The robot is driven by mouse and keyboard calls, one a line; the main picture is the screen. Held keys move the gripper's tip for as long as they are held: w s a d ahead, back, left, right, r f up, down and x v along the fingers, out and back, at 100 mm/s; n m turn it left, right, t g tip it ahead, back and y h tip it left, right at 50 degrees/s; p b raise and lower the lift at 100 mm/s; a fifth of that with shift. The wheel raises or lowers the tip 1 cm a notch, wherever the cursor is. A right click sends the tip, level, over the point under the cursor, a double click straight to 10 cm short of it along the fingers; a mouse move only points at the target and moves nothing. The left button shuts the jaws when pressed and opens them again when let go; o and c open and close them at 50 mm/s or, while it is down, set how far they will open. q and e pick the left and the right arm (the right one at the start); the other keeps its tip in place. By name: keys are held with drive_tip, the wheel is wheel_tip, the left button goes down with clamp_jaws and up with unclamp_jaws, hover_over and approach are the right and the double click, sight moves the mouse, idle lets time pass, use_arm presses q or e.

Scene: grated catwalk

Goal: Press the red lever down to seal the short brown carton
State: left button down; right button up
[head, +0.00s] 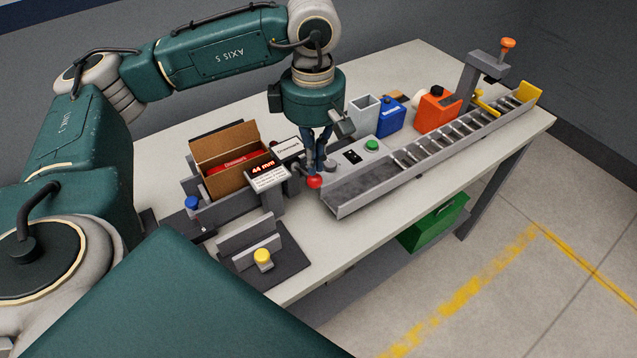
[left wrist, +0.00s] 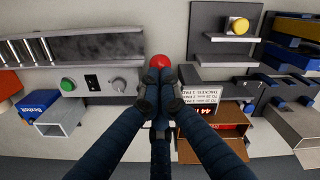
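The red lever's round knob (head: 314,182) is at the left end of the grey conveyor, beside the carton station. My left gripper (head: 319,166) points down right at the knob. In the left wrist view the gripper (left wrist: 160,75) has its fingertips together, with the red knob (left wrist: 160,61) just beyond them; I cannot tell if they touch. The lever's arm is mostly hidden. The brown carton (head: 221,180) stands on the station with its flaps up and red contents inside. A "44 mm" sign (head: 268,176) stands in front of it. My right gripper is out of view.
A grey roller conveyor (head: 440,142) runs to the back right. A green button (head: 372,145), a blue container (head: 391,118) and an orange container (head: 436,112) are near it. A yellow knob (head: 263,257) is at the front left. A green bin (head: 434,224) is below the table.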

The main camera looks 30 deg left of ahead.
sight(314, 186)
use_arm(q)
drive_tip(key=shift+f+b, duration=1.65)
drive_tip(key=shift+f, duration=0.2)
drive_tip(key=shift+s+f+b, duration=0.1)
drive_tip(key=shift+f+b, duration=1.6)
drive_tip(key=shift+f, duration=0.25)
drive_tip(key=shift+r+p, duration=2.3)
drive_tip(key=shift+r, duration=1.5)
drive_tip(key=shift+r+p, duration=1.7)
drive_tip(key=shift+r, duration=1.1)
drive_tip(key=shift+f, duration=0.1)
